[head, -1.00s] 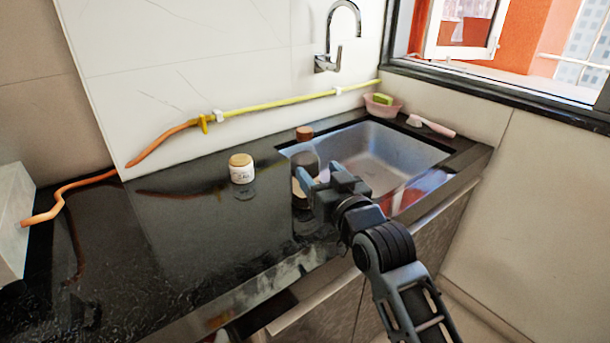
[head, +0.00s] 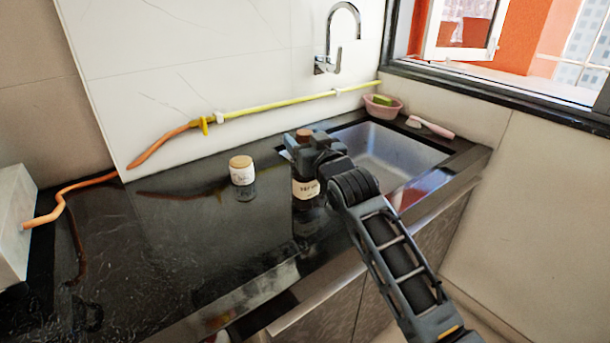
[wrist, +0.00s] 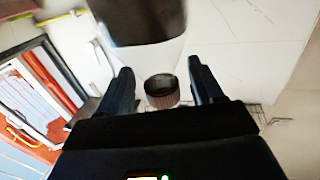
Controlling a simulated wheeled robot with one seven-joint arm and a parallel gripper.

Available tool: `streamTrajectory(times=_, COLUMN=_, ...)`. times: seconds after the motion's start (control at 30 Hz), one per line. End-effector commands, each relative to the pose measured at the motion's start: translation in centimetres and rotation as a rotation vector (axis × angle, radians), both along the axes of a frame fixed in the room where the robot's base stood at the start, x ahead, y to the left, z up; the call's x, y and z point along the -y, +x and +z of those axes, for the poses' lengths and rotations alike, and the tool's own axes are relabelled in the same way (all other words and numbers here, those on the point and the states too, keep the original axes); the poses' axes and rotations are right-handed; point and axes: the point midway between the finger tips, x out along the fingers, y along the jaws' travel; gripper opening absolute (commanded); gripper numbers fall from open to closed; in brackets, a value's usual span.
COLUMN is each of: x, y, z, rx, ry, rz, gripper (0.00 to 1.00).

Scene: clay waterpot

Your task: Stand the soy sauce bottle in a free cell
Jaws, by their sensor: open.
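The soy sauce bottle stands upright on the dark counter by the sink's left edge. Its brown cap (head: 304,134) and pale label (head: 305,188) show in the head view; my gripper hides much of its upper body. My gripper (head: 298,150) is open at the height of the bottle's upper part. In the wrist view the brown cap (wrist: 162,91) appears between the two spread fingers (wrist: 160,72), with the bottle's body above it in the picture. I cannot tell whether the fingers touch the bottle. No holder with cells is recognisable.
A small jar with a tan lid (head: 242,170) stands left of the bottle. The sink (head: 395,155) lies right, with a pink bowl (head: 383,107) and a pink-handled brush (head: 432,127) behind it. The counter (head: 180,240) is clear at the front left.

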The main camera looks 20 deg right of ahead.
Motion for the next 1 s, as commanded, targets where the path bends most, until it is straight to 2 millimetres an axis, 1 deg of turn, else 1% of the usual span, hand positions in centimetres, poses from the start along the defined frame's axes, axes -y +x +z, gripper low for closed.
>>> streamTrajectory(times=0.2, x=-0.01, y=0.03, z=-0.03, rx=0.000, ry=0.000, rz=0.000, gripper=0.65)
streamTrajectory(times=0.87, x=0.01, y=0.00, z=-0.03, rx=0.000, ry=0.000, rz=0.000, gripper=0.02)
streamTrajectory(times=0.9, x=0.01, y=0.00, z=-0.04, rx=0.000, ry=0.000, rz=0.000, gripper=0.00)
streamTrajectory(times=1.0, x=0.01, y=0.00, z=-0.04, rx=0.000, ry=0.000, rz=0.000, gripper=0.00)
